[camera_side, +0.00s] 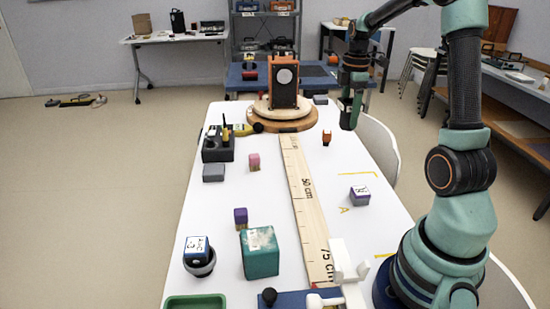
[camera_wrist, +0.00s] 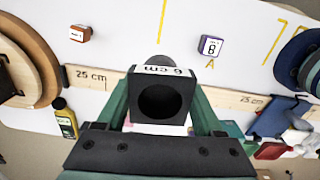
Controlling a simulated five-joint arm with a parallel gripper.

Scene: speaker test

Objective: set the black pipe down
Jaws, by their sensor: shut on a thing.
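The black pipe (camera_wrist: 161,97) is a short square block with a round hole through it and a white "6 cm" label on its upper side. In the wrist view it sits between the green fingers of my gripper (camera_wrist: 161,108), which is shut on it. In the side view my gripper (camera_side: 350,112) hangs above the right far part of the white table (camera_side: 225,205), pointing down. The pipe is hard to make out there among the dark fingers. The wrist view shows the pipe in front of the wooden ruler, apparently raised.
An orange block (camera_side: 326,138) lies below and left of my gripper. A purple lettered block (camera_side: 360,195) lies nearer me. The long ruler (camera_side: 305,205) runs down the table. An orange speaker (camera_side: 285,82) stands on round boards (camera_side: 282,125) at the far end. White table shows bare around the blocks.

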